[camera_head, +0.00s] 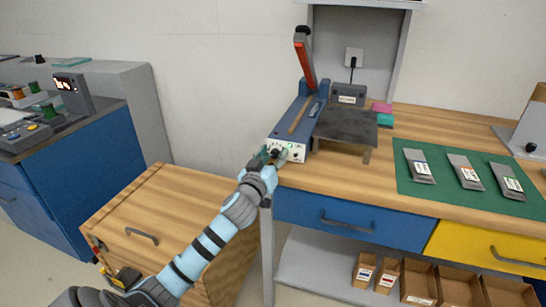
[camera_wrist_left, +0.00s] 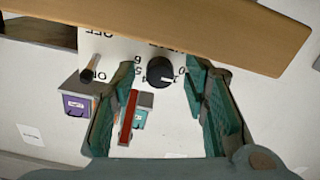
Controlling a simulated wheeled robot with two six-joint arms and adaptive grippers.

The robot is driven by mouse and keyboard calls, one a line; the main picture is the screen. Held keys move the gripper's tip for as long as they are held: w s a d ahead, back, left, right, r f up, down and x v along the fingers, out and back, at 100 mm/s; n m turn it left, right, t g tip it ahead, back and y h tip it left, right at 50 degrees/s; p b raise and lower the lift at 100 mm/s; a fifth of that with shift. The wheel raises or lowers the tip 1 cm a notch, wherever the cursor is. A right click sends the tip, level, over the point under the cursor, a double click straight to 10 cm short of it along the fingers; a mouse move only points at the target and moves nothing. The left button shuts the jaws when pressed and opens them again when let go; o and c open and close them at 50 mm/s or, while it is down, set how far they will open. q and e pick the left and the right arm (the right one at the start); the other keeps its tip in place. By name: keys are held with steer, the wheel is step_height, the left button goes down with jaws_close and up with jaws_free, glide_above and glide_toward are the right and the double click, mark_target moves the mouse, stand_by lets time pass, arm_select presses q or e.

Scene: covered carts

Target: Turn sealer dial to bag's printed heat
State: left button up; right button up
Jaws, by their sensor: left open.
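The blue heat sealer (camera_head: 297,118) stands on the wooden bench with its red-handled arm (camera_head: 304,60) raised. Its white front panel carries a black dial (camera_wrist_left: 160,72), with printed numbers around it that appear upside down in the wrist view, and an ON/OFF switch (camera_wrist_left: 90,70). My left gripper (camera_head: 272,154) is at the panel, open, with its green fingers on either side of the dial; I cannot tell whether they touch it. Three grey bags (camera_head: 419,166) (camera_head: 466,172) (camera_head: 507,181) lie on a green mat (camera_head: 448,194); their print is too small to read. My right gripper is out of view.
A dark plate (camera_head: 346,125) stands right of the sealer, near pink and teal blocks. Blue (camera_head: 345,219) and yellow (camera_head: 480,247) drawers sit below the benchtop. Open cardboard boxes (camera_head: 418,285) stand on the lower shelf. A wooden-topped cart (camera_head: 165,205) is under my left arm.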

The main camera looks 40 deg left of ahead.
arm_select(q)
steer(key=shift+c, duration=0.3)
jaws_close()
steer(key=shift+m, duration=0.3)
steer(key=m+p, duration=0.3)
steer(key=shift+r, duration=0.15)
steer(key=m+p, duration=0.2)
steer(key=m, duration=0.3)
steer(key=shift+d, duration=0.1)
steer(key=m+p, duration=0.2)
steer(key=m, duration=0.2)
steer(key=m+p, duration=0.1)
steer(key=m, duration=0.4)
steer(key=shift+f, duration=0.2)
